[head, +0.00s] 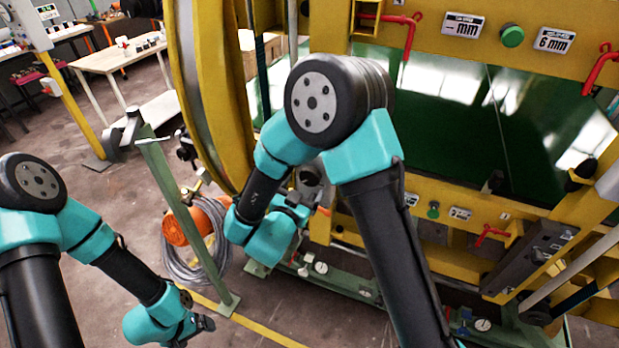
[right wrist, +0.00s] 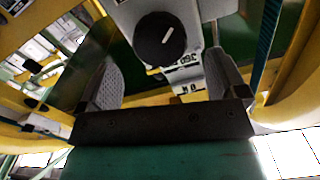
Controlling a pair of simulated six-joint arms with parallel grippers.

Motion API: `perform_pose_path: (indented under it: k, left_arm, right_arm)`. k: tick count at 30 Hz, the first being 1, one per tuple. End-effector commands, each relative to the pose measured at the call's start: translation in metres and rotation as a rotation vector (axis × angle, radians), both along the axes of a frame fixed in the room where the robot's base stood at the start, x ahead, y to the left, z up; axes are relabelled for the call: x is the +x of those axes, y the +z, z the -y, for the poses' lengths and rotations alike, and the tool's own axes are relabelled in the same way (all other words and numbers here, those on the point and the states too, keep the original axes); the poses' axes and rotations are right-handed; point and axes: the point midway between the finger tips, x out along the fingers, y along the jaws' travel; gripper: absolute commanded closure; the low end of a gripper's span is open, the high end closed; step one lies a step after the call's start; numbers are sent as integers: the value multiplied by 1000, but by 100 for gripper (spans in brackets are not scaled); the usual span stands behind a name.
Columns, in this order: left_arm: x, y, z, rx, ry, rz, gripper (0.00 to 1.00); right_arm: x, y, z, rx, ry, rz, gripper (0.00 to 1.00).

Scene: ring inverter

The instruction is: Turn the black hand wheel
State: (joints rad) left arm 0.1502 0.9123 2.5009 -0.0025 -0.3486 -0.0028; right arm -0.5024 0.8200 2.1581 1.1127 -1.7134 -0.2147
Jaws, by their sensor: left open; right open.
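A round black knob with a white line across its face, which looks like the hand wheel (right wrist: 160,38), shows at the top middle of the right wrist view. My right gripper (right wrist: 165,62) is open, one grey finger on each side below the knob. I cannot tell whether the fingertips reach around it; no contact shows. In the head view my right arm hides most of that gripper, and I cannot make out the knob there. My left gripper (head: 203,325) is open, low over the floor at the lower left, away from the machine.
A yellow machine frame (head: 480,30) with a dark green panel, red handles and green buttons fills the right. A green post (head: 170,190) with an orange reel (head: 195,222) and coiled cable stands between my arms. A white label plate (right wrist: 188,85) lies below the knob.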

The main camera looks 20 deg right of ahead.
Motion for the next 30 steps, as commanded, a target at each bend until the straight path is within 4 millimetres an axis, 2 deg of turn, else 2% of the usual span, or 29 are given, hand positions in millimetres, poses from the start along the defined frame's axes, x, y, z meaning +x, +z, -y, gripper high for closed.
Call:
perform_pose_path:
  k: [3,9,21,30]
  left_arm:
    - [0,0,0,0,0,0,9]
    - [0,0,0,0,0,0,9]
    - [0,0,0,0,0,0,9]
    - [0,0,0,0,0,0,9]
  right_arm:
    - [16,0,14,0,-4,1,9]
    - [35,0,28,0,-2,2,9]
    - [41,0,32,0,0,0,9]
    - [40,0,32,-1,0,1,38]
